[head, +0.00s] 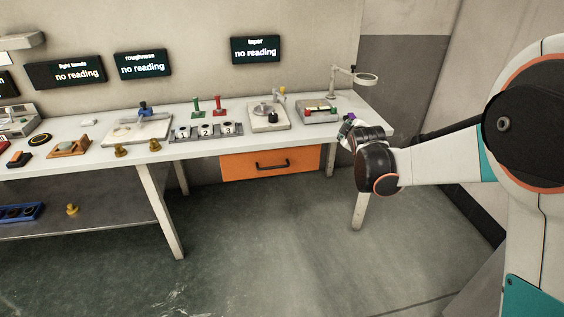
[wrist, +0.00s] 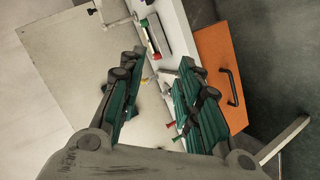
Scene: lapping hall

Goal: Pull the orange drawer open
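The orange drawer (head: 240,167) sits under the right part of the white workbench, with its front close beneath the tabletop; it looks closed. Its dark bar handle (head: 272,167) runs across the front. In the wrist view the drawer (wrist: 211,50) appears tilted at the right, with its handle (wrist: 232,88) beyond my right finger. My gripper (head: 347,123) is by the right end of the bench, to the right of the drawer and apart from it. In the wrist view my gripper (wrist: 157,65) has its two green-padded fingers spread, with nothing held between them.
A bench leg (head: 360,209) stands below my gripper. The floor before the drawer is clear.

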